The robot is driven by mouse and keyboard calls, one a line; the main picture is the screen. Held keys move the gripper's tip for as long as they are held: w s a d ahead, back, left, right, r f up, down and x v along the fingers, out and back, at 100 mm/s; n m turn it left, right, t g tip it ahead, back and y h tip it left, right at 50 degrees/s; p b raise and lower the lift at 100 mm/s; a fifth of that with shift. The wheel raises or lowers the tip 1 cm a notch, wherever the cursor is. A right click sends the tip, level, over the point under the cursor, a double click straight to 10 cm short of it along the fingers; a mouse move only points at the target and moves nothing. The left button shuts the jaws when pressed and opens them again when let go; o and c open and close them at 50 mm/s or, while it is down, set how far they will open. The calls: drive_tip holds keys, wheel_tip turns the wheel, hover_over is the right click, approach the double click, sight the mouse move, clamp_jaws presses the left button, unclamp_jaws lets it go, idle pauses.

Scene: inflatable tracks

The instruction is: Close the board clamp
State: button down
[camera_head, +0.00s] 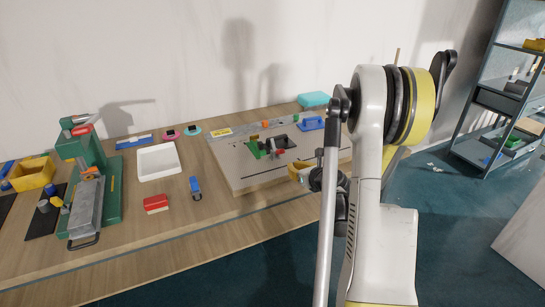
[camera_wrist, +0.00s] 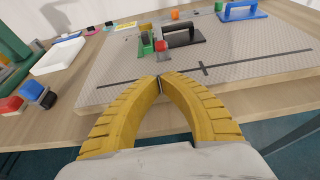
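The grey board (camera_head: 240,172) lies on the wooden table and also fills the upper wrist view (camera_wrist: 230,75). On it is a small green clamp-like piece (camera_head: 256,152) with a red knob (camera_wrist: 162,44) beside it, which I take to be the board clamp. Its green part (camera_wrist: 146,43) stands next to a black handled piece (camera_wrist: 185,37). The clamp's exact position, open or closed, is too small to tell. My gripper (camera_wrist: 159,79) has yellow fingers with their tips together and nothing between them. It is in front of the clamp, apart from it, near the board's front edge.
A blue handled tool (camera_head: 311,123) sits on the board at the back right. Left of the board are a blue clip-like object (camera_head: 195,187), a red block (camera_head: 156,203), a white tray (camera_head: 158,163) and a green machine (camera_head: 92,180). A shelf (camera_head: 500,95) stands at the right.

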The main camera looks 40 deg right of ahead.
drive_tip(key=shift+s, duration=0.15)
drive_tip(key=b+x, duration=0.3)
drive_tip(key=x, duration=0.7)
drive_tip(key=shift+a, duration=0.1)
drive_tip(key=shift+r, duration=0.15)
